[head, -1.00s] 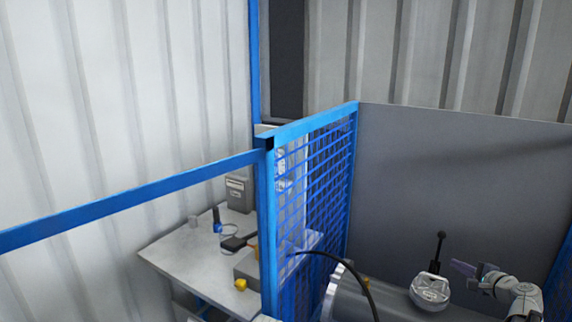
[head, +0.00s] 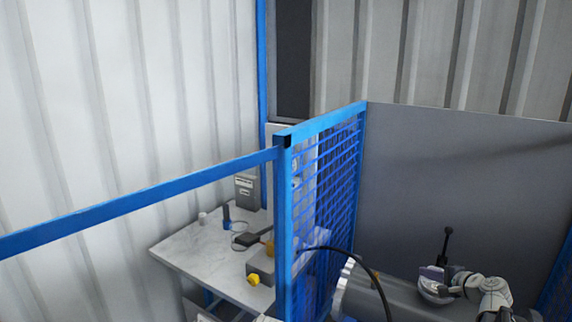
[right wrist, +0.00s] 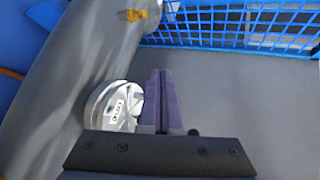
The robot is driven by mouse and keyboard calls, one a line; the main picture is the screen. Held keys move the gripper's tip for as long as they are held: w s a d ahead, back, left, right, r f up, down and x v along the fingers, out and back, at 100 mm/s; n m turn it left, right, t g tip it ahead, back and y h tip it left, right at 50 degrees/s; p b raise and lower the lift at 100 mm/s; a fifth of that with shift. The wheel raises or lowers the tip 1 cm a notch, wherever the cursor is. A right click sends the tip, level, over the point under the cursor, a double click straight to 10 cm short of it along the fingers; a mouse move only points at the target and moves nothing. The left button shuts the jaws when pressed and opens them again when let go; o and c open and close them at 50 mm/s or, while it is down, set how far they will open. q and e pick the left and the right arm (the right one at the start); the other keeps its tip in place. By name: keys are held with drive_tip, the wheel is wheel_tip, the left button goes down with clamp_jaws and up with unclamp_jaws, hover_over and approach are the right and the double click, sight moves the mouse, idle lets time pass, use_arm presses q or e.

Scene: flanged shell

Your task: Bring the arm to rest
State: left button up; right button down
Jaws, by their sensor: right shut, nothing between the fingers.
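My right gripper (head: 432,272) is at the lower right of the head view, in front of part of a pale round fitting (head: 436,294) on the grey shell (head: 401,292). In the right wrist view its two purple fingers (right wrist: 159,72) are together with nothing between them. There the round fitting (right wrist: 112,107), with a white label, lies just left of the fingers. I cannot tell whether they touch. The shell (right wrist: 60,85) curves along the left of that view. My left gripper is not in view.
A blue mesh fence (head: 330,190) stands left of the shell; it also crosses the top of the wrist view (right wrist: 240,25). A black-knobbed lever (head: 447,245) rises behind the fitting. A dark hose (head: 350,258) arches near the fence. A cluttered bench (head: 190,247) stands beyond it.

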drive_tip(key=s+a+f+n+g, duration=0.3)
drive_tip(key=a, duration=0.6)
drive_tip(key=s+a+f+n+g+y, duration=0.1)
drive_tip(key=s+a+f+n+g, duration=0.2)
drive_tip(key=a, duration=0.6)
drive_tip(key=s+a+f+n+g, duration=0.2)
drive_tip(key=s+a+n, duration=0.15)
drive_tip(key=a, duration=0.55)
drive_tip(key=s+a+f+n+g+h, duration=0.1)
drive_tip(key=s+a+n+g+h, duration=0.1)
drive_tip(key=s+a+n, duration=0.3)
drive_tip(key=s+a+f+n+g+h+p, duration=0.1)
drive_tip(key=s+a+n+h, duration=0.3)
drive_tip(key=s, duration=0.8)
drive_tip(key=shift+s+a+f+n+g+h, duration=0.4)
drive_tip(key=shift+a+f+n+g, duration=0.1)
drive_tip(key=shift+n+g, duration=0.15)
drive_tip(key=shift+d, duration=0.1)
